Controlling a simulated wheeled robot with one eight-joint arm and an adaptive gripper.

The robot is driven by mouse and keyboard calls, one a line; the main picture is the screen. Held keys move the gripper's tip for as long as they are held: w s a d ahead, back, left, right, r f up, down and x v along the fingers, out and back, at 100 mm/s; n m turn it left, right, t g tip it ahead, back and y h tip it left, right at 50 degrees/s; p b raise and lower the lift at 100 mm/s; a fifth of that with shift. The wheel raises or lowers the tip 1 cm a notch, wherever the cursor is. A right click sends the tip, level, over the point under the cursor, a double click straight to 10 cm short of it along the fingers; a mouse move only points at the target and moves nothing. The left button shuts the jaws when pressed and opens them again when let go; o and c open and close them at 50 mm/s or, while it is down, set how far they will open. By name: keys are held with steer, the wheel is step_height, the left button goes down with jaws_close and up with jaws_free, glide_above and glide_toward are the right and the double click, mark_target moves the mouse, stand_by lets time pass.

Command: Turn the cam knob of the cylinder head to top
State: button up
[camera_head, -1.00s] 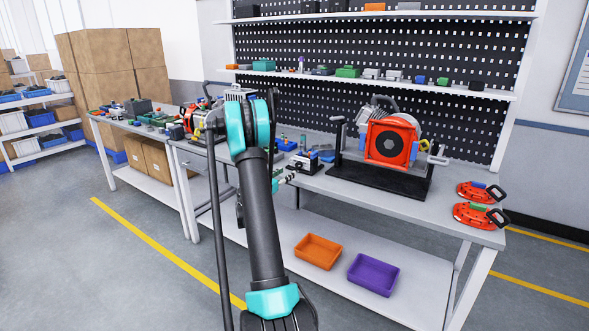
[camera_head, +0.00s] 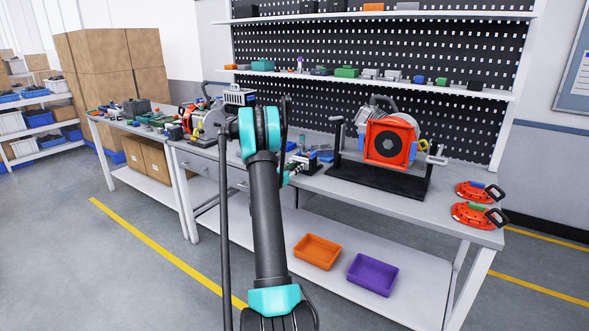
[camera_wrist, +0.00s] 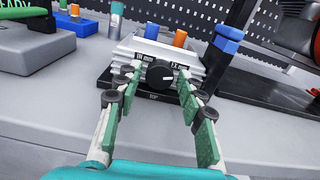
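The cylinder head (camera_wrist: 150,55) is a pale block on a dark base, straight ahead in the wrist view. Its black round cam knob (camera_wrist: 159,74) faces me, with a white mark pointing to the right. Labels beside the knob read "IN max" on the left, "EX max" on the right and "TOP" below. My gripper (camera_wrist: 160,84) is open, its green-padded fingers on either side of the knob, with visible gaps to it. In the head view the cylinder head (camera_head: 306,160) sits on the bench, and my gripper is partly hidden behind my arm.
A red-faced machine on a black stand (camera_head: 390,143) stands to the right on the bench (camera_head: 440,208). A blue-capped post (camera_wrist: 226,42) is close right of the cylinder head. A green and grey block (camera_wrist: 30,45) lies left. The bench front is clear.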

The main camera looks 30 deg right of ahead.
jaws_close()
steer(key=m, duration=0.4)
steer(key=shift+m, duration=0.3)
steer(key=shift+o, duration=1.9)
jaws_free()
steer(key=v, duration=1.2)
steer(key=shift+a, duration=0.1)
